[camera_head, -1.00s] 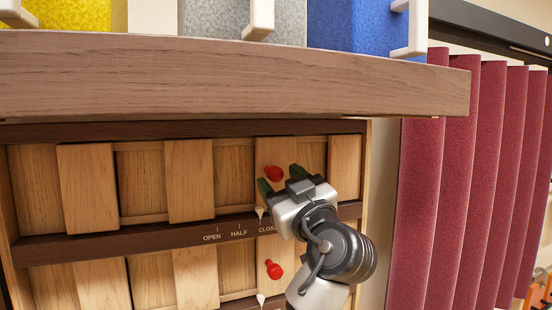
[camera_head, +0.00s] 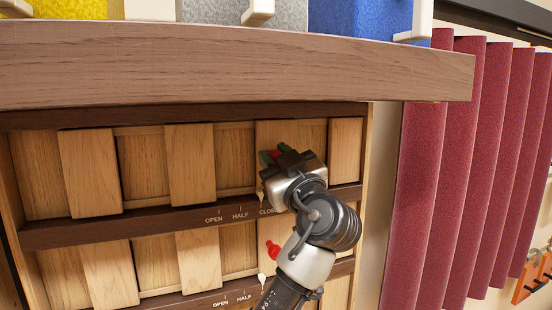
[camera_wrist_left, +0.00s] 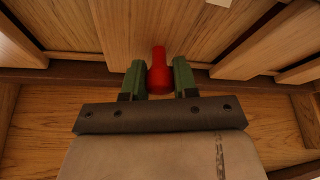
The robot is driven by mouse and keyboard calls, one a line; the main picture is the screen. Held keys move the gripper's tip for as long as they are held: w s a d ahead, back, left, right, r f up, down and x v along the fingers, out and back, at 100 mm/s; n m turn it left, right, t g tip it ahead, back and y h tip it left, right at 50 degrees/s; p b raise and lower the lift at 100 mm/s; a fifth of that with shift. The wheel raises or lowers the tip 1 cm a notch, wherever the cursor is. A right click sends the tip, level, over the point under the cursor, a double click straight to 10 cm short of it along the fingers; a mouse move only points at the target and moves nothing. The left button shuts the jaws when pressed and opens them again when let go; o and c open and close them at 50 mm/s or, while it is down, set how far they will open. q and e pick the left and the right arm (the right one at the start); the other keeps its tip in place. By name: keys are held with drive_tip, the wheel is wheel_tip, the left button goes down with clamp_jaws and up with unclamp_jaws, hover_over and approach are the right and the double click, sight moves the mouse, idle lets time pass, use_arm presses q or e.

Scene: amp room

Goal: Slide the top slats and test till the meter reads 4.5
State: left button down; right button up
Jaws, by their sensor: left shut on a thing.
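The top row of light wooden slats (camera_head: 191,164) sits in a dark-framed panel. Its red knob (camera_wrist_left: 159,72) is between the green fingers of my left gripper (camera_wrist_left: 158,78) in the left wrist view. My left gripper (camera_head: 270,157) is shut on that knob in the head view and mostly hides it. No meter is in view. My right gripper is not in view.
A thick wooden shelf edge (camera_head: 230,66) juts out above the slats. Yellow (camera_head: 68,8), grey (camera_head: 213,12) and blue (camera_head: 358,24) blocks stand on it. Dark red pleated panels (camera_head: 470,150) are at the right. An orange object (camera_head: 533,280) is at the lower right.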

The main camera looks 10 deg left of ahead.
use_arm(q)
drive_tip(key=s+a+b, duration=0.1)
drive_tip(key=a, duration=0.1)
drive_tip(key=s+a+b, duration=0.3)
drive_tip(key=a+b, duration=0.1)
drive_tip(key=shift+s+a, duration=0.15)
drive_tip(key=c, duration=0.9)
unclamp_jaws()
drive_tip(key=shift+d, duration=0.25)
drive_tip(key=shift+o, duration=0.2)
drive_tip(key=shift+a, duration=0.1)
drive_tip(key=b+v, duration=0.5)
drive_tip(key=v, duration=0.5)
drive_tip(key=shift+s+d+b, duration=0.25)
drive_tip(key=shift+s+b, duration=0.05)
drive_tip(key=shift+b, duration=0.1)
